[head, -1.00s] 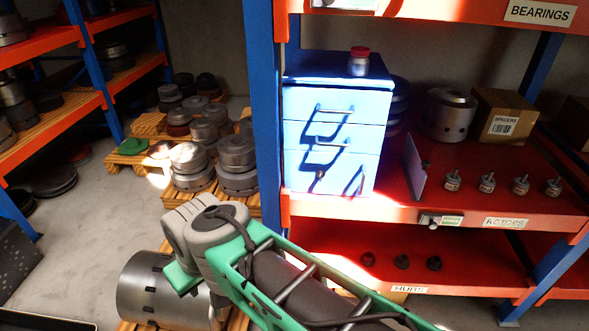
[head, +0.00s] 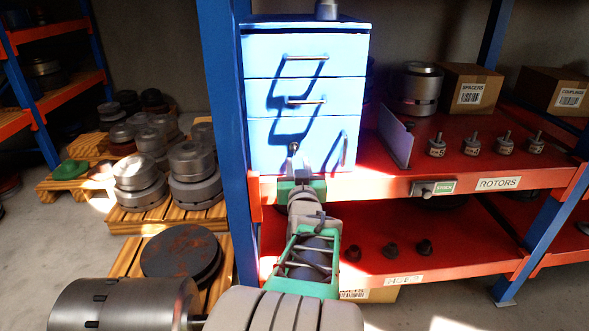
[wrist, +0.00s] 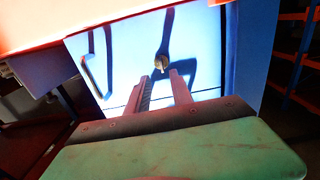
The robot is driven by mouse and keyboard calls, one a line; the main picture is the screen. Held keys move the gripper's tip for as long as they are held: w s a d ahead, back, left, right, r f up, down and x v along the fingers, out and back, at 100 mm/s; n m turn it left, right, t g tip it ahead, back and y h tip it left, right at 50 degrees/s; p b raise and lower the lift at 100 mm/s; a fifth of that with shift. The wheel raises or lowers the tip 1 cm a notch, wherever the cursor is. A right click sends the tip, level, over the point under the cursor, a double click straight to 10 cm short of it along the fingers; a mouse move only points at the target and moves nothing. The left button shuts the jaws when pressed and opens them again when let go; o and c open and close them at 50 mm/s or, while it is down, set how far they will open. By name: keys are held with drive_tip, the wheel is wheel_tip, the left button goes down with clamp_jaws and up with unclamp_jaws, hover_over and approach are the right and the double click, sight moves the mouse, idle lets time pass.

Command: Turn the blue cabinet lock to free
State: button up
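The blue cabinet (head: 262,100) stands on the red shelf, lit brightly on its front, with drawers stacked one above another. Its lock (head: 293,147) is a small dark knob low on the front; it also shows in the wrist view (wrist: 161,62), with a pale tip. My gripper (head: 294,160) is right in front of the lock. In the wrist view my gripper (wrist: 160,74) has its two fingers apart, with the knob between or just beyond their tips. No contact with the knob can be made out. The lock's exact turn angle is too small to tell.
Two drawer handles (head: 306,57) stick out above the lock. A blue upright (head: 228,120) stands close on the left. An upright plate (head: 395,135) and several small rotors (head: 471,145) are on the shelf to the right. The orange shelf edge (head: 385,187) runs below.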

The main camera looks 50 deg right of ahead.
drive_tip(key=x, duration=0.7)
drive_tip(key=shift+w+a, duration=0.1)
clamp_jaws()
idle(0.3)
